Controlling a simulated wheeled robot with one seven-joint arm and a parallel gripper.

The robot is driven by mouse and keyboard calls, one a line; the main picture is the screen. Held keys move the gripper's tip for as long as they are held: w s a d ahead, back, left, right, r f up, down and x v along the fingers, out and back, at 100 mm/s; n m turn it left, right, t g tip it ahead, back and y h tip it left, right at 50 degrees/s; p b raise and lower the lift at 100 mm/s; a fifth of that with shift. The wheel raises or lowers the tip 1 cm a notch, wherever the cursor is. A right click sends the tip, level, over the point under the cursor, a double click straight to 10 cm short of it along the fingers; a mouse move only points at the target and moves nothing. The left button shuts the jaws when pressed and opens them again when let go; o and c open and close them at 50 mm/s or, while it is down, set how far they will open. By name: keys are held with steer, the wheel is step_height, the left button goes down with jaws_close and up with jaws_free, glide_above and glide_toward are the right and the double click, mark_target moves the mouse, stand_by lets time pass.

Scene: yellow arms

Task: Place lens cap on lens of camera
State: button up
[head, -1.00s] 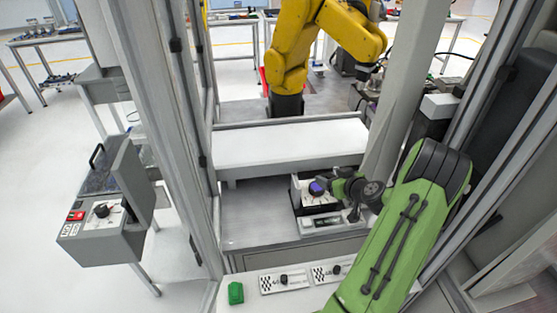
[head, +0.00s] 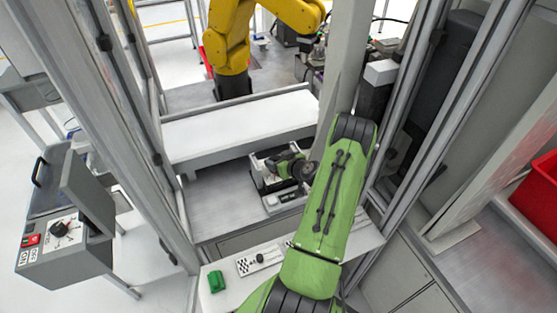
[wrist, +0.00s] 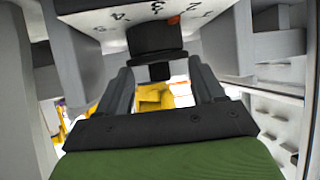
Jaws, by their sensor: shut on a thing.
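In the wrist view my gripper (wrist: 160,72) has its two fingers on either side of a small dark block, just below a black round piece (wrist: 155,38). The round piece sits at a white face (wrist: 105,22) marked with numerals and a small orange spot. I cannot tell whether the round piece is a lens, cap or knob. In the head view my gripper (head: 284,166) is over a small white and grey unit (head: 284,200) in the cell. My green arm and wrist hide part of that unit. No separate camera or loose cap can be made out.
A white shelf (head: 240,128) lies behind the unit, and a yellow robot arm (head: 229,45) stands beyond it. Grey frame posts (head: 115,110) flank the opening. A green block (head: 216,282) and a checkered plate (head: 258,260) lie on the front ledge.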

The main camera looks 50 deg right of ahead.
steer(key=shift+f, duration=0.2)
steer(key=o, duration=0.7)
steer(key=shift+r, duration=0.1)
